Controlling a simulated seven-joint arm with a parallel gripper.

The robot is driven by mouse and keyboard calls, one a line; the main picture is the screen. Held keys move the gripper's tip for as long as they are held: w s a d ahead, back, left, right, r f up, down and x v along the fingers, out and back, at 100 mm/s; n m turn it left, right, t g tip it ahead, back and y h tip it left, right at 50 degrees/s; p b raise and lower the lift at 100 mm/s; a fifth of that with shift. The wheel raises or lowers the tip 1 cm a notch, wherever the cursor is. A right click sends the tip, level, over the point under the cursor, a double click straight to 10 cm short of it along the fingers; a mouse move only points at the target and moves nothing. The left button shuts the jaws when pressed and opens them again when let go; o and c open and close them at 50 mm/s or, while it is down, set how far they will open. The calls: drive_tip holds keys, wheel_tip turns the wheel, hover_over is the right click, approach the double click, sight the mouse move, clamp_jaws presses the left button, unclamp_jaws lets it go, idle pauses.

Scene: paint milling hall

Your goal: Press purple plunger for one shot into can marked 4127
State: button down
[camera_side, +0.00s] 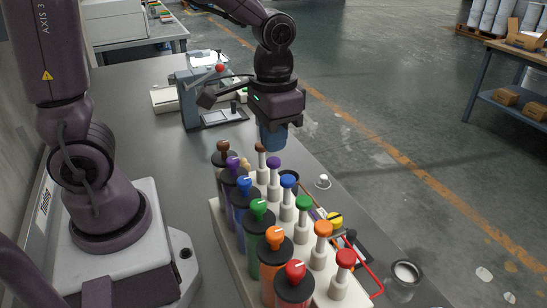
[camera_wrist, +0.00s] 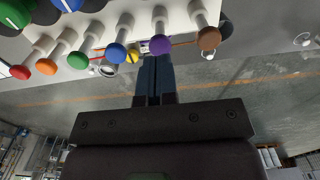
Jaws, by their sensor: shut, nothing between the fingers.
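The purple plunger (camera_side: 274,163) stands upright in a row of coloured plungers; its round head also shows in the wrist view (camera_wrist: 160,45). A purple-knobbed canister (camera_side: 233,163) stands to its left. My gripper (camera_side: 273,146) is shut and empty, with blue fingers pointing down close above the purple plunger. In the wrist view the fingertips (camera_wrist: 154,58) appear right by the purple head; I cannot tell whether they touch. No marking 4127 is readable. A small open can (camera_side: 405,272) stands at the right end of the bench, and its label cannot be read.
Brown (camera_side: 260,148) and blue (camera_side: 288,182) plungers flank the purple one; green, orange and red follow toward the camera. A red-railed tray (camera_side: 372,278) with a yellow item (camera_side: 335,219) lies right of the row. A bench device with a red-knobbed lever (camera_side: 220,69) stands behind.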

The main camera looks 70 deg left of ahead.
sight(274, 160)
drive_tip(key=shift+f, duration=2.2)
drive_tip(key=shift+r, duration=2.2)
drive_tip(key=shift+r, duration=2.55)
